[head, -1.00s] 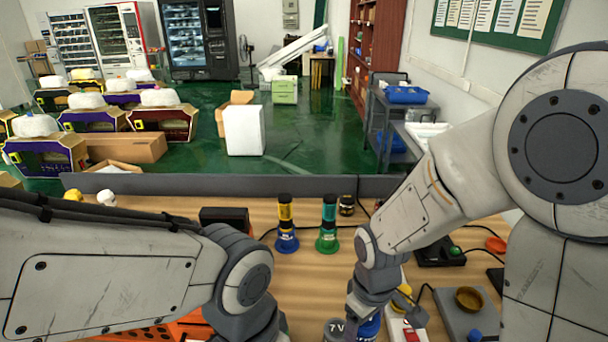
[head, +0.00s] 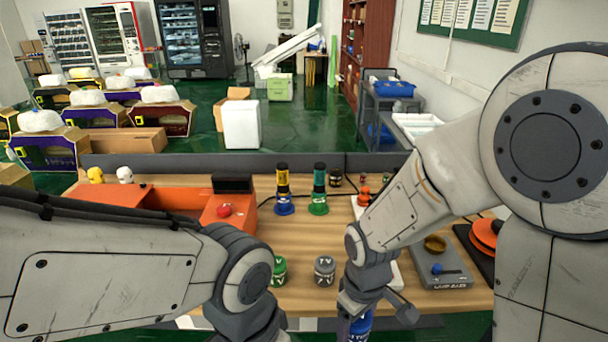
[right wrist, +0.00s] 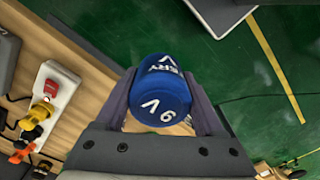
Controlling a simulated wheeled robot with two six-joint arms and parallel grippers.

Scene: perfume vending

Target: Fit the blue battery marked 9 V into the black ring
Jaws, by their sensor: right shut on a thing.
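The blue battery (right wrist: 160,92), marked 9 V, is between the fingers of my right gripper (right wrist: 158,104) in the right wrist view, with its marked side showing. My right gripper is shut on it. In the head view, the battery (head: 360,326) shows at the bottom edge, in front of the table's near edge; the fingers are mostly cut off there. My left arm comes in from the left, but its gripper fingers are out of view. I cannot make out a black ring with certainty in either view.
A green battery (head: 278,272) and a grey battery (head: 325,270) stand on the wooden table (head: 300,235). Behind are a yellow-and-blue stand and a green stand (head: 319,190). An orange machine (head: 150,200) is left. A grey device with a brass cup (head: 435,244) is right.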

